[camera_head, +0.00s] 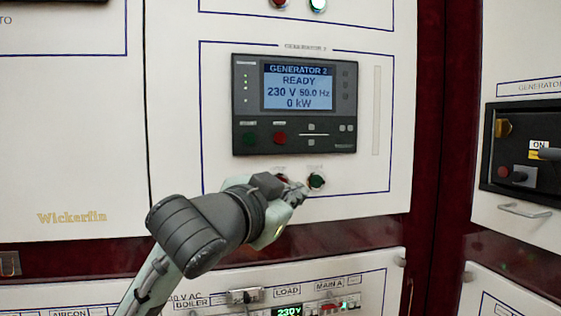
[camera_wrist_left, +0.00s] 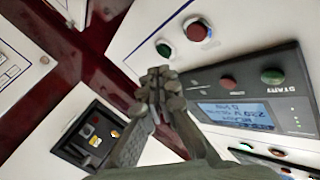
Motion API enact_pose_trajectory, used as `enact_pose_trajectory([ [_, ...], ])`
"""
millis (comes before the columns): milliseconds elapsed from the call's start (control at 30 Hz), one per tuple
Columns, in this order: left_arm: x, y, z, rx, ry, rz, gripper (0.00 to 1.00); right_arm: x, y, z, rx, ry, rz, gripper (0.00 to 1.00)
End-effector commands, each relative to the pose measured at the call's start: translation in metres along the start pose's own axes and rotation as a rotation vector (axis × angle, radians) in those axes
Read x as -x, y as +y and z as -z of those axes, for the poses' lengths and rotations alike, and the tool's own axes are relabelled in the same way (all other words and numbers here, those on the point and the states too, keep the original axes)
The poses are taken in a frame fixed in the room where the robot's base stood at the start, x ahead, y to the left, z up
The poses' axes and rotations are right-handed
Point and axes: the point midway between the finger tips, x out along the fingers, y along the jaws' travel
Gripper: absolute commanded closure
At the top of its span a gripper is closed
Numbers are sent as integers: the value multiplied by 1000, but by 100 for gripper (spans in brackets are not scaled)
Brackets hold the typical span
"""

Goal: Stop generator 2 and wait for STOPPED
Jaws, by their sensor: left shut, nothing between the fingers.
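The generator 2 controller (camera_head: 341,128) is a dark panel. Its screen (camera_head: 298,86) reads GENERATOR 2, READY, 230 V, 50.0 Hz, 0 kW. On it sit a green button (camera_head: 250,138) and a red button (camera_head: 280,138). Below are a separate red button, mostly hidden by my gripper in the head view but clear in the left wrist view (camera_wrist_left: 197,30), and a green button (camera_head: 316,181). My left gripper (camera_head: 294,191) is shut and empty, in front of this lower pair. Its fingertips also show in the left wrist view (camera_wrist_left: 160,80); I cannot tell whether they touch anything.
Another generator panel (camera_head: 525,128) with a switch marked ON and a red button is at the right. A breaker row (camera_head: 290,308) with a 230V display runs below. Another pair of buttons (camera_head: 318,5) is at the top edge.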

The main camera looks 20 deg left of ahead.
Motion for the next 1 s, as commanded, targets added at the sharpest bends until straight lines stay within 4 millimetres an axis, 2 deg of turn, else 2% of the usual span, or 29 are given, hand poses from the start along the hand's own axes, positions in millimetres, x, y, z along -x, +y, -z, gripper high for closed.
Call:
enact_pose_trajectory([
  [33, 12, -7, 24, -33, 56, 21, 100, 3, -1, 2, 1, 13, 0, 60],
  [100, 26, -12, 48, -66, 110, 37, 100, 8, -1, 5, 2, 27, -1, 60],
  [200, 42, -17, 70, -100, 160, 56, 100, 14, -1, 9, 2, 41, -1, 60],
  [300, 50, -19, 81, -117, 185, 63, 100, 17, -1, 10, 3, 48, -1, 60],
  [733, 50, -21, 83, -120, 189, 66, 100, 18, -2, 12, 3, 52, 0, 60],
  [933, 37, -32, 76, -119, 186, 67, 100, 17, -4, 16, 4, 74, 5, 60],
  [1000, 34, -34, 75, -120, 188, 66, 100, 16, -9, 24, 5, 111, 14, 60],
])
